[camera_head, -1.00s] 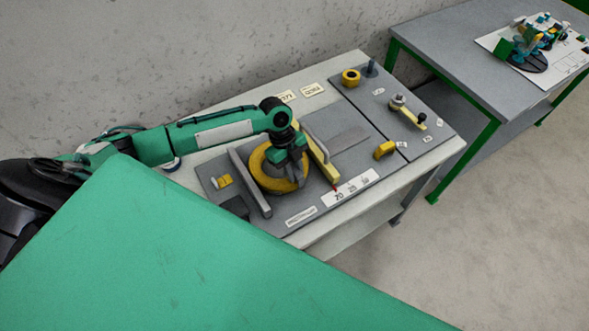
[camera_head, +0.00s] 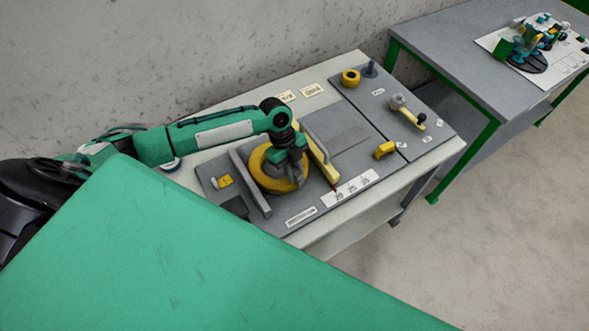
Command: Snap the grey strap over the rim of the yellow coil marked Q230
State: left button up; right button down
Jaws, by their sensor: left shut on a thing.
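My left gripper (camera_head: 298,178) is over the right part of the coil, pointing down. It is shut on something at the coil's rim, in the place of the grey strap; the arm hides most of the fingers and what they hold. A grey piece shows at the coil's middle, but I cannot tell whether it is the strap. The Q230 mark is too small to read. My right gripper is not in view.
A yellow bar (camera_head: 321,160) lies right of the coil beside a grey bar. A yellow block (camera_head: 384,150), a yellow ring (camera_head: 351,77) and a yellow-handled lever (camera_head: 408,112) are further right. A second table (camera_head: 440,45) stands at the back right. A green surface fills the foreground.

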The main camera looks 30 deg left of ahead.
aim_at(295, 171)
pick_arm(q)
jog(key=shift+f, duration=0.3)
dwell(0.4)
jog(key=o, duration=1.2)
jog(key=shift+c, duration=0.2)
jog(key=shift+r, duration=0.1)
jog(key=shift+r+p, duration=2.95)
jog(key=shift+r, duration=0.55)
jog(key=shift+f, duration=0.1)
